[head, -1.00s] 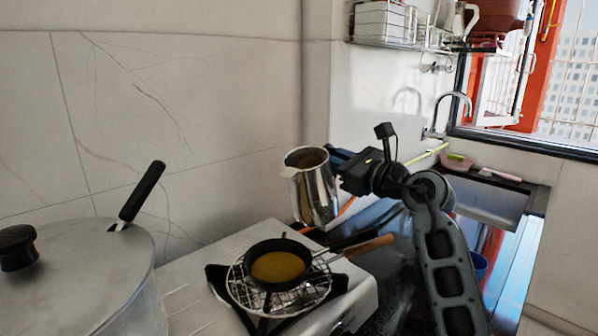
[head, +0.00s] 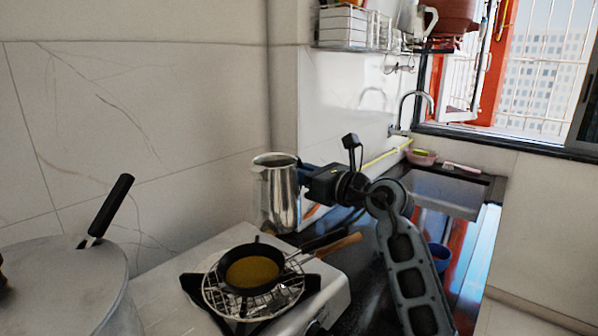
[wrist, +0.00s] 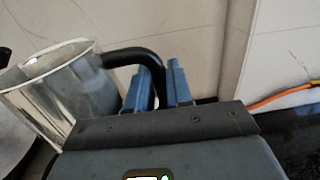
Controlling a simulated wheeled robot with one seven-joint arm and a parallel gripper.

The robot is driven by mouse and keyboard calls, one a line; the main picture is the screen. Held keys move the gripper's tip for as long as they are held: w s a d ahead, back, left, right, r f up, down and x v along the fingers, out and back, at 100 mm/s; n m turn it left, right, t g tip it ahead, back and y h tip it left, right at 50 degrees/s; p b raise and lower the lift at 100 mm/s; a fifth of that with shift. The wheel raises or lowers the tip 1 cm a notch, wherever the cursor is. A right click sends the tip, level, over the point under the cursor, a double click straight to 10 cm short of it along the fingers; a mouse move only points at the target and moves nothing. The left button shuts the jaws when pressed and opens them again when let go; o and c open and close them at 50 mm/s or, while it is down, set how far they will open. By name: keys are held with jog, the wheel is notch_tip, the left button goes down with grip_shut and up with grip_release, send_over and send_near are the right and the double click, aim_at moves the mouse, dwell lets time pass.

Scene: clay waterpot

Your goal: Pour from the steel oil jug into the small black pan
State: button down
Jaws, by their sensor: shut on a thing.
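The steel oil jug (head: 277,198) is upright in the head view, behind and slightly right of the pan. My gripper (head: 308,176) is to its right, shut on its dark handle. In the wrist view the jug (wrist: 62,92) is at the left, and its black handle (wrist: 128,55) runs between the blue fingers of my gripper (wrist: 162,85). The small black pan (head: 232,281) sits on a wire grate over the stove burner, with yellow-brown liquid (head: 252,271) in it. The jug's contents cannot be made out.
A large lidded pot (head: 65,285) stands at the left. The wire grate (head: 215,300) is on the white stove (head: 325,287). A sink (head: 445,192) and tap (head: 418,95) are at the right. A wire rack (head: 345,35) hangs above. The tiled wall is close behind.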

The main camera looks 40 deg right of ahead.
jog(key=shift+r+p, duration=2.55)
jog(key=shift+p, duration=0.05)
jog(key=shift+f, duration=0.1)
